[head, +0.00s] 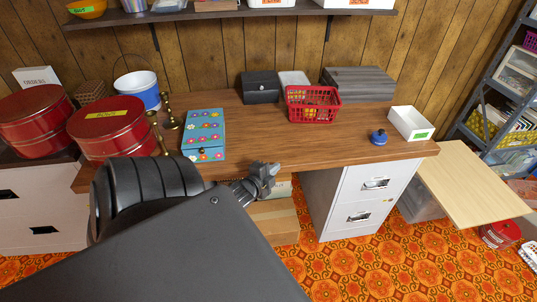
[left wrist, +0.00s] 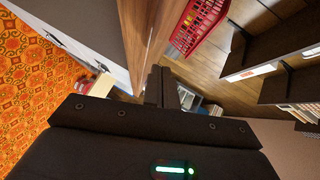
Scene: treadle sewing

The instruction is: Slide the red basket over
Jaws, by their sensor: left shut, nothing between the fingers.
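The red basket (head: 313,117) is an open plastic lattice basket standing upright on the wooden desk (head: 260,135), right of its middle. Something small and yellowish shows through its wall. It also shows at the top of the left wrist view (left wrist: 198,28). My left gripper (head: 271,170) is at the desk's front edge, nearer to me and left of the basket, apart from it. Its fingers (left wrist: 158,84) are shut and hold nothing. My right gripper is in neither view.
A black box (head: 260,87) and a grey case (head: 357,83) stand behind the basket. A flowered blue box (head: 203,135) is to the left. A blue-lidded item (head: 378,137) and a white tray (head: 411,123) are to the right. The desk in front of the basket is clear.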

